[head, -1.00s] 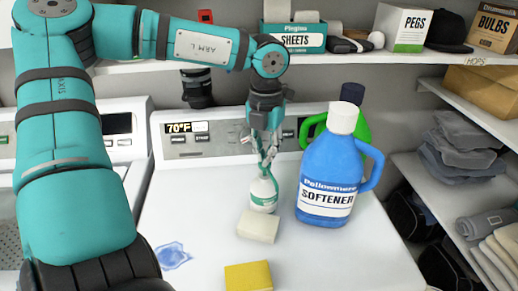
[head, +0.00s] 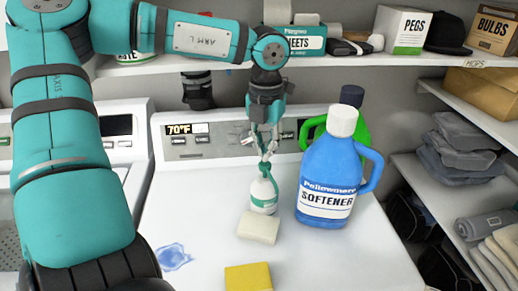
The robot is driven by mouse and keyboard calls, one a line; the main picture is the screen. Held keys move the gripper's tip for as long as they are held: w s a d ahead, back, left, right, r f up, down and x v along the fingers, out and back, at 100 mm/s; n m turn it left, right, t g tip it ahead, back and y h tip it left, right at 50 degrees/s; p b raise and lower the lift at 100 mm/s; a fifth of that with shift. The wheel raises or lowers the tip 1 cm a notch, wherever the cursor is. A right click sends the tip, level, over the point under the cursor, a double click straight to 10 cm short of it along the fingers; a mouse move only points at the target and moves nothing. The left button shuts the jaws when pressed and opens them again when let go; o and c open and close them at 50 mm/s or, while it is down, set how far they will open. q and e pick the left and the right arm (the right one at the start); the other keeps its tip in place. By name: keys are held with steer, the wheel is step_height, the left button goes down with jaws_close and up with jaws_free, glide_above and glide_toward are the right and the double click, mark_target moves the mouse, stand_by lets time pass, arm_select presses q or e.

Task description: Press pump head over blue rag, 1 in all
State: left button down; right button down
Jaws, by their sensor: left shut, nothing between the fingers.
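A small white pump bottle (head: 264,194) with a green-trimmed label stands upright on the white washer top (head: 205,232). My left gripper (head: 265,155) is shut and points down directly above the bottle, at its pump head, which it mostly hides. I cannot tell whether the fingertips touch the pump head. A blue rag-like patch (head: 173,256) lies flat on the washer at the front left, apart from the bottle. My right gripper does not show.
A white block (head: 258,227) lies just in front of the bottle, and a yellow sponge (head: 248,277) lies nearer. A blue softener jug (head: 328,175) stands close on the right, with a green jug (head: 359,125) behind it. A shelf (head: 365,62) runs above.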

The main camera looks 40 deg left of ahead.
arm_select(q)
step_height(320, 180, up, 6)
steer(key=shift+f+p, duration=0.15)
steer(key=shift+p, duration=1)
steer(key=shift+f, duration=0.1)
